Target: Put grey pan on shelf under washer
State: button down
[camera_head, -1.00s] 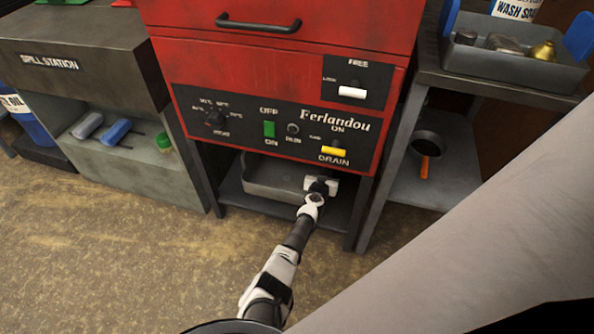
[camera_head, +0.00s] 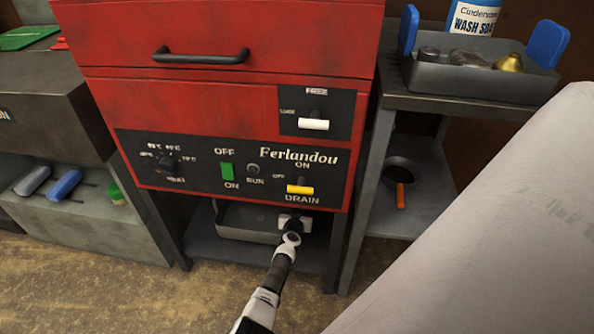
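The grey pan (camera_head: 243,235) is on the shelf (camera_head: 219,253) under the red washer (camera_head: 231,102), with its upper rear hidden by the washer's body. My gripper (camera_head: 291,221) is at the pan's right front part, low under the drain switch. Its fingers are small and partly hidden against the pan, so I cannot tell whether they are open or shut, or whether they touch it.
A side table (camera_head: 449,104) at the right holds a grey tray with blue handles (camera_head: 478,80) and metal parts. A dark pan with an orange handle (camera_head: 400,185) is on its lower shelf. A spill station (camera_head: 60,132) stands at the left. Washer legs flank the shelf.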

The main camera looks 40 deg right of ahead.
jog(key=shift+w+f+b, duration=0.1)
jog(key=shift+f+b, duration=1.5)
jog(key=shift+f, duration=0.25)
jog(key=shift+f+b, duration=0.25)
jog(key=shift+b, duration=0.05)
jog(key=c, duration=1.4)
grip_release()
